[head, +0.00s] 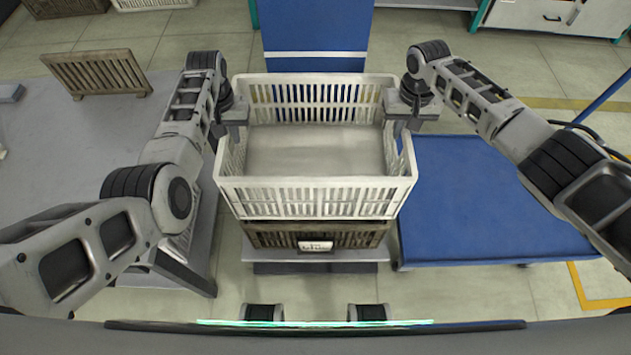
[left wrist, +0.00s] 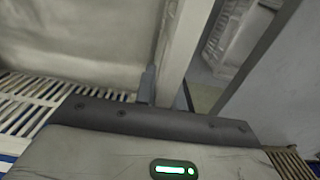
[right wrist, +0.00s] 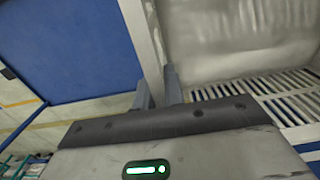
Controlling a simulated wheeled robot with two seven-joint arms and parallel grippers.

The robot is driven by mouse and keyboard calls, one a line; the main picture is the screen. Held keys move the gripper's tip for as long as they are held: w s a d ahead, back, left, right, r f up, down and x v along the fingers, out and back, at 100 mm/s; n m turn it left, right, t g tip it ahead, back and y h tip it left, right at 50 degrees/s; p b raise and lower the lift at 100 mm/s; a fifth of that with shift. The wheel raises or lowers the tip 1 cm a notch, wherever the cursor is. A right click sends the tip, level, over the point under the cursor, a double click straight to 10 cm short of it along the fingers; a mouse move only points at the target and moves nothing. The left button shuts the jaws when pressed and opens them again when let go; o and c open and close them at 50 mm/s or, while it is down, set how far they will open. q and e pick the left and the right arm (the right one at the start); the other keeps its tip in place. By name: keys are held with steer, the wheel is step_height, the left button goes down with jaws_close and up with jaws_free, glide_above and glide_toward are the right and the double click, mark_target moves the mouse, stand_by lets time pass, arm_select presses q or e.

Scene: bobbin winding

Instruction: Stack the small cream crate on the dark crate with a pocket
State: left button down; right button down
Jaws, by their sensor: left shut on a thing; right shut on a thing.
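The small cream crate (head: 315,196) is empty, with slatted walls, and sits level in the middle of the head view. The dark crate with a pocket (head: 275,237) is directly below it, with a white label on its front; the cream crate hides most of it. I cannot tell whether the two crates touch. My left gripper (head: 234,122) is shut on the cream crate's left wall, also seen in the left wrist view (left wrist: 150,85). My right gripper (head: 398,122) is shut on its right wall, also seen in the right wrist view (right wrist: 158,85).
A grey stand (head: 345,255) is under the dark crate. A blue-topped table (head: 480,200) is at the right, and a blue panel (head: 317,35) behind. A grey table (head: 60,140) at the left bears a brown slatted crate (head: 97,73). Other crates lie at the back left.

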mark_target(235, 148)
arm_select(q)
steer(key=shift+a, duration=0.15)
arm_select(e)
steer(key=shift+d, duration=0.15)
